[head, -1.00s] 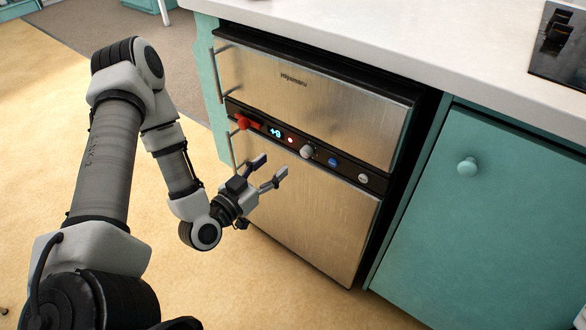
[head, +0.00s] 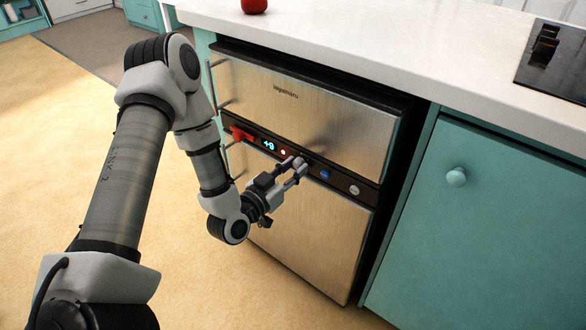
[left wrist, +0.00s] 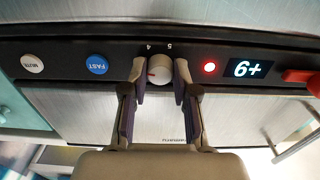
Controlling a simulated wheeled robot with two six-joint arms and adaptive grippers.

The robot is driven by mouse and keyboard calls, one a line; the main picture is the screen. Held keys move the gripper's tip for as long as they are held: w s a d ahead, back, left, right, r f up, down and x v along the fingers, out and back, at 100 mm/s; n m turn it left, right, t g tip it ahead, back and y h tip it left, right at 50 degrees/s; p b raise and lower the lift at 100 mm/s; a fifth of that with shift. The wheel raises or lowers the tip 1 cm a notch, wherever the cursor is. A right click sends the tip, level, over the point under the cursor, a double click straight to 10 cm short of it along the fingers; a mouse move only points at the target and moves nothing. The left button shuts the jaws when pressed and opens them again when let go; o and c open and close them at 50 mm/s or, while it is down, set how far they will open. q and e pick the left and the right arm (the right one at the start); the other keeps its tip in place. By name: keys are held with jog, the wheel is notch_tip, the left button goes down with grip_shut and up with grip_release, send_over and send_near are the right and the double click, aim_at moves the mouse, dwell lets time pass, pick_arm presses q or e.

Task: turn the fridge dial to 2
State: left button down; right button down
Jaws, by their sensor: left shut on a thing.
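The fridge dial (left wrist: 160,68) is a small round grey-white knob with a red mark on its face, on the dark control strip (left wrist: 225,50). In the upside-down left wrist view, numbers 4 and 5 show at its edge; the other numbers are hidden. My left gripper (head: 298,166) is shut on the dial, one finger on each side, and mostly covers it in the head view. The fridge display (head: 268,145) reads +9; it also shows upside down in the left wrist view (left wrist: 247,68). My right gripper is not in view.
A red lever (head: 241,134) sits left of the display. A blue FAST button (head: 325,174) and a white MUTE button (head: 354,190) lie right of the dial. Bar handles stick out at the fridge's left edge. A teal cabinet (head: 460,240) stands at right.

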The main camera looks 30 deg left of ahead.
pick_arm(q)
jog(key=shift+n, duration=0.3)
jog(key=n+b, duration=0.1)
jog(key=n, duration=0.3)
jog(key=n+b, duration=0.1)
jog(key=n, duration=0.4)
dwell(0.3)
dwell(0.3)
jog(key=c, duration=0.9)
grip_release()
